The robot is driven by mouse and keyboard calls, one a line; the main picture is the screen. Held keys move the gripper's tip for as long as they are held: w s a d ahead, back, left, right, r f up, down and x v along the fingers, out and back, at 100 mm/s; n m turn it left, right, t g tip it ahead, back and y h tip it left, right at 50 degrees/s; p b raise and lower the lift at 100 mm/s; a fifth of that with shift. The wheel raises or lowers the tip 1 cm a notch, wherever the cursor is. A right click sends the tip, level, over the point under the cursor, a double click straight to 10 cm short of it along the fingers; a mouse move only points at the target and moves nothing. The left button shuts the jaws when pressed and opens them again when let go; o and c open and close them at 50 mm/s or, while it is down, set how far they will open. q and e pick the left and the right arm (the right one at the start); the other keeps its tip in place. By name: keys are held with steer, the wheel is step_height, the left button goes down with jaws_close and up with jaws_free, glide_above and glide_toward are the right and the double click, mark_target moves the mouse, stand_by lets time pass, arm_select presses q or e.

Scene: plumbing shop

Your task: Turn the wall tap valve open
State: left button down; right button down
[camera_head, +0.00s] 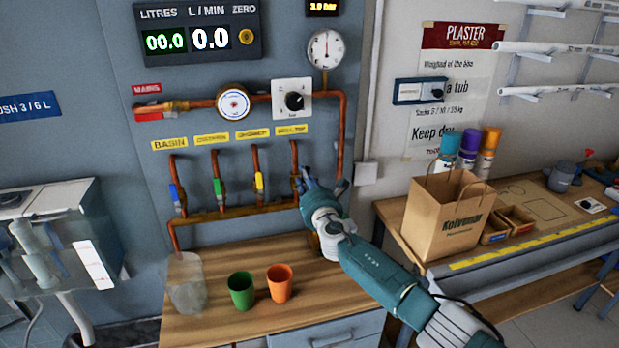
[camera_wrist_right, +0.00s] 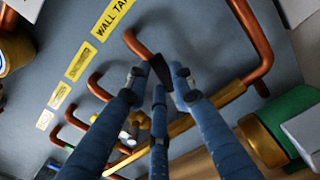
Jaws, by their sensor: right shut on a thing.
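The wall tap valve handle is a small dark lever (camera_wrist_right: 161,70) in the right wrist view, below the yellow "WALL TAP" label (camera_wrist_right: 113,18). It sits on the copper pipe (camera_wrist_right: 136,42) of the rightmost branch. My right gripper (camera_wrist_right: 160,82) has its blue fingers closed around this lever. In the head view my right gripper (camera_head: 304,182) is at the rightmost branch pipe (camera_head: 294,156) and hides most of the valve. The flow display (camera_head: 199,33) reads 00.0 litres and 0.0 L/min. My left gripper is not in view.
Other branch valves have blue (camera_head: 176,195), green (camera_head: 218,187) and yellow (camera_head: 259,181) levers. A clear jug (camera_head: 187,284), a green cup (camera_head: 241,291) and an orange cup (camera_head: 279,284) stand on the bench below. A paper bag (camera_head: 446,216) is on the right bench.

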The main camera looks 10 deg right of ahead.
steer(key=shift+a+n, duration=0.4)
steer(key=shift+n, duration=0.5)
steer(key=c, duration=1.5)
jaws_free()
steer(key=shift+o, duration=0.2)
steer(key=s, duration=1.2)
steer(key=shift+d, duration=0.2)
